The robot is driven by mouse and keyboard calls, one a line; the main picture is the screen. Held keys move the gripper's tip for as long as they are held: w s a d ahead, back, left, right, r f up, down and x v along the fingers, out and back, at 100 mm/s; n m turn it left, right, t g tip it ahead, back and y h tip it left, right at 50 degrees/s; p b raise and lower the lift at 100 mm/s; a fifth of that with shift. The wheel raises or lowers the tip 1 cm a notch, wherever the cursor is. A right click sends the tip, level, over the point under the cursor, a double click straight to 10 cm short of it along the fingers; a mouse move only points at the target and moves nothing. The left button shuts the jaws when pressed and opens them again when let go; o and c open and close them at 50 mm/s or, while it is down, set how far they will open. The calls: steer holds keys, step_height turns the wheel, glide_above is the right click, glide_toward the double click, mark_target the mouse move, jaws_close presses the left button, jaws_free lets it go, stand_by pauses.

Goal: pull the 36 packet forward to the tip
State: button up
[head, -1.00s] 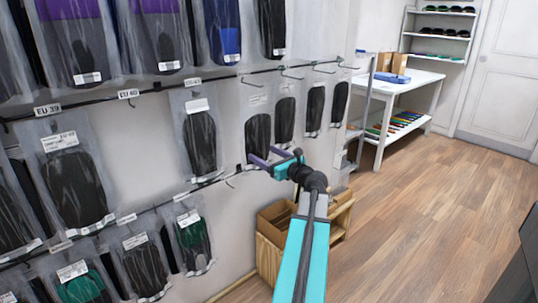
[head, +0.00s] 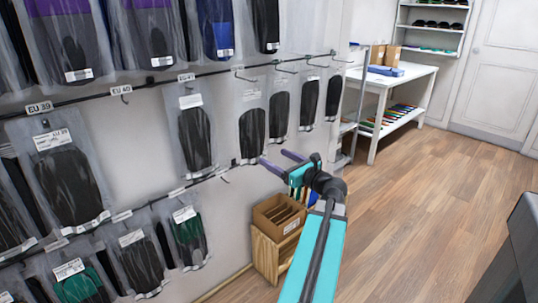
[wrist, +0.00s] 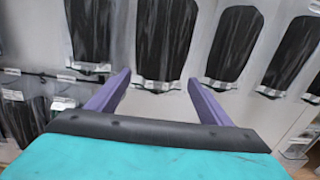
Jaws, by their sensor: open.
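Clear packets with black insoles hang on wall hooks in a row, including one packet (head: 253,130) nearest my gripper and others to its right (head: 279,115) (head: 310,100) (head: 334,95). No "36" label is readable, so I cannot tell which is the 36 packet. My gripper (head: 273,156) is open and empty, its purple fingers pointing at the wall just below and right of the nearest packet. In the wrist view, one black packet (wrist: 166,40) shows between and beyond the fingertips (wrist: 160,80), with another packet (wrist: 235,45) to its right. Contact is not visible.
Rails marked EU 39 (head: 40,107) and EU 40 hold more packets at left and below. A wooden crate with a cardboard box (head: 278,213) stands on the floor below the gripper. A white table (head: 415,73) stands behind.

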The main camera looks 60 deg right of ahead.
steer(key=shift+v, duration=2.35)
